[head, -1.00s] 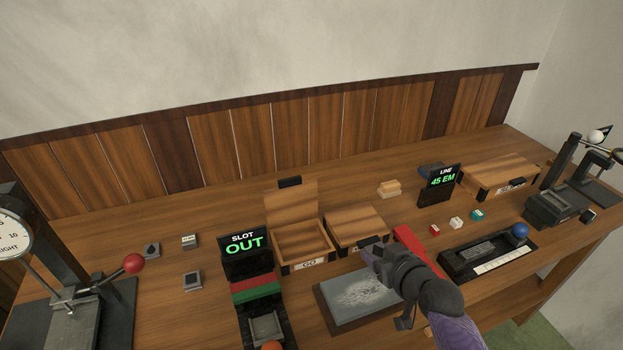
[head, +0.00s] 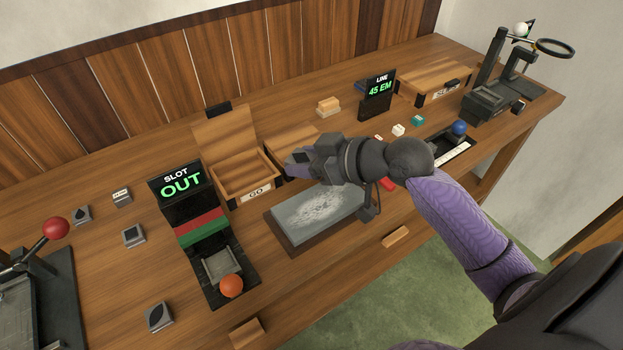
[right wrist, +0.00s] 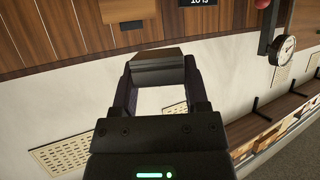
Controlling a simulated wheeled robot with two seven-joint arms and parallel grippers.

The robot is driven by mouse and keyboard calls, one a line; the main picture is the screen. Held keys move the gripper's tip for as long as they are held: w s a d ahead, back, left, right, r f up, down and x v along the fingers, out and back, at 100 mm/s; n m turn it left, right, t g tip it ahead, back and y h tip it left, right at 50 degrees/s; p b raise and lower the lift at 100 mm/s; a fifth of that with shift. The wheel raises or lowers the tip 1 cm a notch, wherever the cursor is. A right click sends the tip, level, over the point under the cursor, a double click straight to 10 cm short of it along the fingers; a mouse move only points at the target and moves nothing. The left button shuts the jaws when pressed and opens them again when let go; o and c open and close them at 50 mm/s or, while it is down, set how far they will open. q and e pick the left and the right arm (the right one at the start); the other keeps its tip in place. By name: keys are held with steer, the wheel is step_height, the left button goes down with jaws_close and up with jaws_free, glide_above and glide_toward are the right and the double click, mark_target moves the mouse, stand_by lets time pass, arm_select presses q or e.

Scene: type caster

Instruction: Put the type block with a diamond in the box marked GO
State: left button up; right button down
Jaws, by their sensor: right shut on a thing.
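The GO box (head: 257,194) is a wooden tray on the bench with its lid (head: 225,135) standing open at the back; its inside looks empty. My right gripper (head: 297,160) hangs just right of the GO box, in front of a closed wooden box. In the right wrist view its fingers are shut on a dark type block (right wrist: 158,68); the face with its mark cannot be read. Other type blocks lie at the left: one (head: 82,214) with a dark mark I cannot make out surely, one (head: 134,235) and one (head: 159,316) with a rounded dark mark. My left gripper is out of view.
The SLOT OUT device (head: 180,186) with an orange knob (head: 231,286) stands left of the GO box. A grey slab (head: 317,213) lies in front of the boxes. The LINE 45 EM display (head: 377,95) and small blocks (head: 398,130) are further right.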

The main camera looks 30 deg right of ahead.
mark_target(324, 206)
arm_select(q)
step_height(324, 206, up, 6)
steer(key=p, duration=0.4)
arm_select(e)
steer(key=d+f+m+h+b, duration=0.1)
steer(key=f+h, duration=0.1)
steer(key=f, duration=0.3)
steer(key=w+d+f+m+t+h+b, duration=0.1)
steer(key=d+f+m+h+b, duration=0.1)
steer(key=f, duration=0.3)
steer(key=w+d+f+m+h+b, duration=0.1)
steer(key=d+f+m, duration=0.1)
steer(key=f, duration=0.3)
steer(key=shift+d+f+t+h+b, duration=0.1)
steer(key=shift+f+t+h+b, duration=0.1)
steer(key=shift+t+h+b, duration=0.2)
steer(key=shift+f, duration=0.25)
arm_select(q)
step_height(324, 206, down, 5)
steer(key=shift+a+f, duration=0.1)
arm_select(e)
steer(key=shift+r, duration=0.15)
